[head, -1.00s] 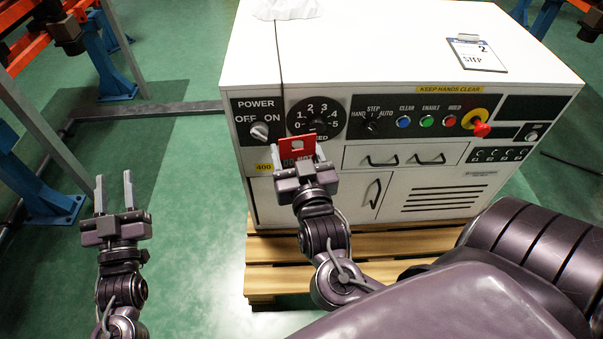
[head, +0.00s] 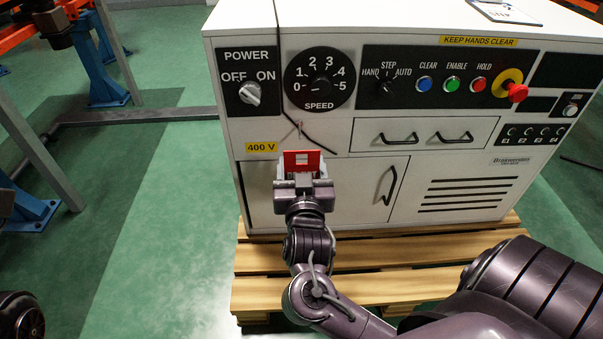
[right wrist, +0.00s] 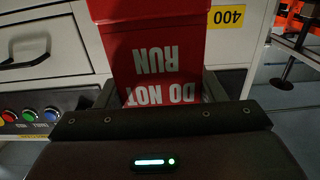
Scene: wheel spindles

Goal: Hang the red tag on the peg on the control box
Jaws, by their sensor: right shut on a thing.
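The red tag (head: 301,157) is upright in my right gripper (head: 302,168), which is shut on its lower part in front of the control box (head: 450,168). A pale square opening shows in the tag's upper part. In the right wrist view, the tag (right wrist: 160,60) reads DO NOT RUN upside down between the fingers. A small peg (head: 299,127) sticks out of the box front below the speed dial. The tag's top edge appears below the peg and apart from it. My left gripper is out of view.
A black cord (head: 279,30) hangs down the box front, passing close to the peg. The power knob (head: 250,93), speed dial (head: 320,79) and yellow 400 V label (head: 261,147) are nearby. A drawer (head: 425,134) lies to the right. The box stands on a wooden pallet (head: 400,255).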

